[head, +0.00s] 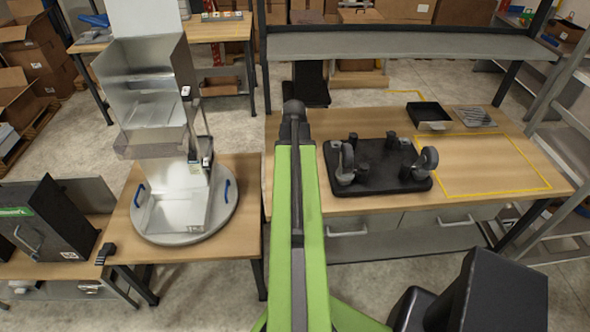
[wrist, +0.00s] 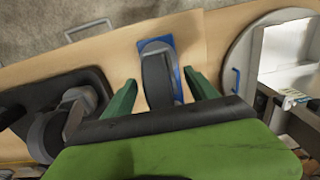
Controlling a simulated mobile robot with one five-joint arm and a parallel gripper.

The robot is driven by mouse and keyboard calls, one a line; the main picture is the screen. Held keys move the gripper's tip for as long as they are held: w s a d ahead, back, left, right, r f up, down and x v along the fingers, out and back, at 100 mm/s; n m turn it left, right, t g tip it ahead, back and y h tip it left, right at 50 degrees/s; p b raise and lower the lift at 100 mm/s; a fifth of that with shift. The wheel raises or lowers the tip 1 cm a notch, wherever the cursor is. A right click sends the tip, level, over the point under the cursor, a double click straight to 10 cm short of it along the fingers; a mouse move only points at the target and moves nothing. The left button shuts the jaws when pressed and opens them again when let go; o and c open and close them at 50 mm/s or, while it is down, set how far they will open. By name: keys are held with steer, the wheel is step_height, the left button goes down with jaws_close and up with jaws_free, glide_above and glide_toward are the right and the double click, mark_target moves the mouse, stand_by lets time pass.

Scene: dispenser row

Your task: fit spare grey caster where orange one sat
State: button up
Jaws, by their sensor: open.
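A grey caster (wrist: 157,78) stands on a small blue pad (wrist: 177,84) in the wrist view, between the fingers of my open gripper (wrist: 159,77). I cannot tell whether the fingers touch it. My arm hides this caster in the head view. A black base (head: 385,183) lies on the workbench right of my arm, with a grey caster at its right (head: 428,158) and another at its left (head: 347,158). Several short dark posts stand on it. The base also shows at the left of the wrist view (wrist: 22,92). No orange caster is visible.
A round turntable (head: 228,200) with blue handles carries a metal dispenser (head: 150,85) left of my arm. A black tray (head: 430,115) and a grey flat piece (head: 474,117) lie at the bench's back right. Yellow tape marks clear bench there. A shelf (head: 400,45) spans behind.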

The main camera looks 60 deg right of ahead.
steer(key=shift+f, duration=0.2)
jaws_close()
stand_by(0.4)
steer(key=shift+r, duration=0.1)
